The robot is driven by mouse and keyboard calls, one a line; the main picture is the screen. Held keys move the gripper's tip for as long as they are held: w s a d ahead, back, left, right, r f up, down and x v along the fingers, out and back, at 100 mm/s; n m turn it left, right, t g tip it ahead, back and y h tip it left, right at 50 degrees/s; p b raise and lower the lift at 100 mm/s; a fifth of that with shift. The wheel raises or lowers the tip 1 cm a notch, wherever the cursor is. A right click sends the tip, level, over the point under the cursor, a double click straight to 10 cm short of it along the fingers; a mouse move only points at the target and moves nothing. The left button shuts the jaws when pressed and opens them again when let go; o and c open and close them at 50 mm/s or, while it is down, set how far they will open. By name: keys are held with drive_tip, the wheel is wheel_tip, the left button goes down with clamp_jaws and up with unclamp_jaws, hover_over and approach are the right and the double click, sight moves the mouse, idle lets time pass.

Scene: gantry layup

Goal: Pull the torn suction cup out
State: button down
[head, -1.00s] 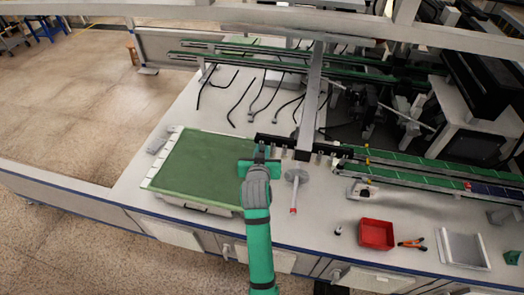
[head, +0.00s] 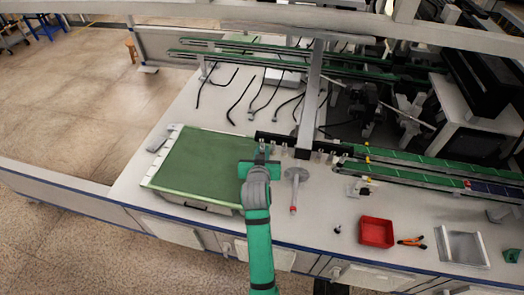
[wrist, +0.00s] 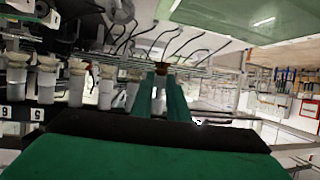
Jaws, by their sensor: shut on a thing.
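The black gantry bar (head: 325,147) carries a row of suction cups on pale holders. In the wrist view, several brownish cups (wrist: 77,66) on grey-white cylinders stand in a line to the left of my fingers. My gripper (wrist: 161,80) has its two green fingers closed around a small brown suction cup (wrist: 161,67) at their tips. Whether this cup is torn, and whether it still touches its holder, cannot be told. In the head view, my gripper (head: 261,152) is at the left end of the bar, and the cup is too small to make out.
A green sheet on a flat stand (head: 200,165) lies left of my gripper. A grey pedestal tool with a red tip (head: 294,190) stands just right. A red bin (head: 376,232) and orange-handled pliers (head: 411,242) lie further right. Green rails run behind.

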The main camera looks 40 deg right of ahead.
drive_tip(key=shift+f, duration=0.9)
idle(0.4)
drive_tip(key=shift+f, duration=1.7)
